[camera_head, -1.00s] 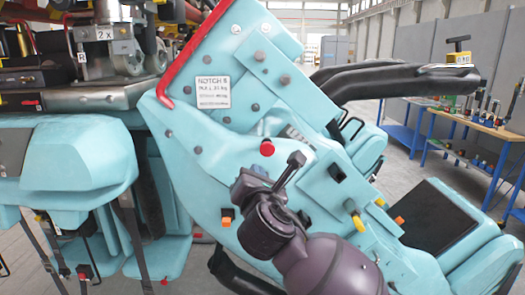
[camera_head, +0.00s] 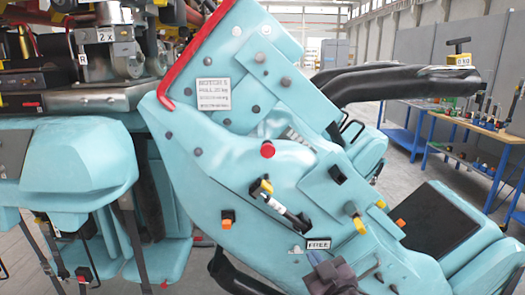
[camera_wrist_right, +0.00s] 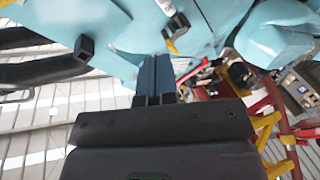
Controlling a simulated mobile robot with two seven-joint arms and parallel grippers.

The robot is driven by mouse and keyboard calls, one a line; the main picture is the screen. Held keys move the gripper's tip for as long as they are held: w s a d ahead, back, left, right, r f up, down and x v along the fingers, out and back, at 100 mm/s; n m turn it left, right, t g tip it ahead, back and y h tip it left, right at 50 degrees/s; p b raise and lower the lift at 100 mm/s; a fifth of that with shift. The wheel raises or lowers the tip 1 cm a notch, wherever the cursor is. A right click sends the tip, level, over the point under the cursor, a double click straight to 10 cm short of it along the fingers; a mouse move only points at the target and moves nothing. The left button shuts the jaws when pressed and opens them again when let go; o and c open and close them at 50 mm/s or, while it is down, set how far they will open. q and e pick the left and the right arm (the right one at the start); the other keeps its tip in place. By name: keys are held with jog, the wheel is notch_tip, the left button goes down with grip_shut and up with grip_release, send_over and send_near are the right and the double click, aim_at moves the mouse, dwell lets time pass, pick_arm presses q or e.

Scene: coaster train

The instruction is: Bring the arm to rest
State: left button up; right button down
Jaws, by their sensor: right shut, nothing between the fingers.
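My right gripper (camera_head: 320,258) shows as a small dark purple piece at the bottom edge of the head view. The rest of that arm is out of the picture. In the right wrist view its two dark blue-grey fingers (camera_wrist_right: 155,78) are together with nothing between them. They point towards the turquoise coaster car (camera_head: 225,165). In the head view a lever with a yellow end (camera_head: 285,203) lies on the car's side, above and left of the gripper and apart from it. My left gripper is not in view.
A "FREE" label (camera_head: 318,244) and a red button (camera_head: 267,150) are on the car. A black padded bar (camera_head: 390,82) sticks out to the right. A workbench with tools (camera_head: 480,130) stands at right. Open floor (camera_head: 400,165) shows between car and bench.

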jog(key=s+d+f+m+g+h, duration=0.2)
jog(key=s+d+f, duration=0.6)
jog(key=s+f, duration=0.4)
jog(key=s+d+f+m+g+h, duration=0.3)
jog(key=s+d+f, duration=0.4)
jog(key=s+f, duration=0.6)
jog(key=shift+d+f+m+g+h+b, duration=0.3)
jog(key=shift+d+m+h+b, duration=0.1)
jog(key=shift+m, duration=0.5)
